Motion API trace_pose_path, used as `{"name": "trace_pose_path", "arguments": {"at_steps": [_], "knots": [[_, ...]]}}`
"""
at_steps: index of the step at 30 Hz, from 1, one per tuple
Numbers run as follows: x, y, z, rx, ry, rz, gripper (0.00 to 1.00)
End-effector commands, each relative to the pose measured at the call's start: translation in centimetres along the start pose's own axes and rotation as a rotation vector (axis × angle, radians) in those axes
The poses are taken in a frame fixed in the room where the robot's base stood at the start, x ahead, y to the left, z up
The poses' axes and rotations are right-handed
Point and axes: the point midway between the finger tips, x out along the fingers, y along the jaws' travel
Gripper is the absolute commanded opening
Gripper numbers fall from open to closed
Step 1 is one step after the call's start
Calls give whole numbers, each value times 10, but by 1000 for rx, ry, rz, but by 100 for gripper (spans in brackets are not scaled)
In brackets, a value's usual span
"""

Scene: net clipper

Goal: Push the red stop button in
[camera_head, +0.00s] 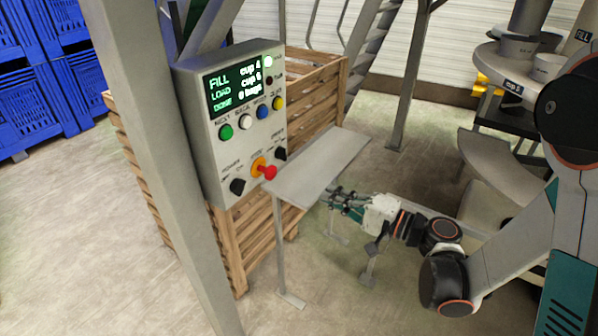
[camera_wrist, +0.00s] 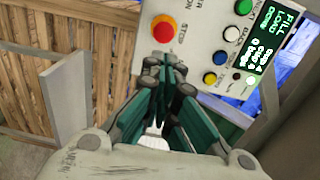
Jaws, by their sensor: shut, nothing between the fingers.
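The red stop button (camera_head: 268,172) sticks out from a yellow-orange base low on the front of a grey control box (camera_head: 213,172). In the wrist view the button (camera_wrist: 163,30) is above the fingertips, with a gap in the picture between them. I cannot tell the exact distance from fingertips to button.
The grey shelf (camera_head: 318,165) stands on a thin leg in front of the box. Dark knobs flank the button. A green button (camera_head: 226,132) and other coloured buttons sit below the lit screen (camera_head: 233,90). A wooden crate (camera_head: 316,88) is behind; a grey post (camera_head: 150,150) stands left.

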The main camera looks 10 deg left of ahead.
Motion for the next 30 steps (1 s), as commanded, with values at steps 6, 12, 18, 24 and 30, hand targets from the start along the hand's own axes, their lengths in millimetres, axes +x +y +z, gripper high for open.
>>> {"name": "trace_pose_path", "arguments": {"at_steps": [6,12,18,24,30], "knots": [[1,1,0,13,-5,-29,0],[1,1,0,13,-5,-29,0],[6,0,1,13,-7,-28,0],[34,-1,1,13,-8,-28,0],[74,0,2,13,-9,-28,0]]}}
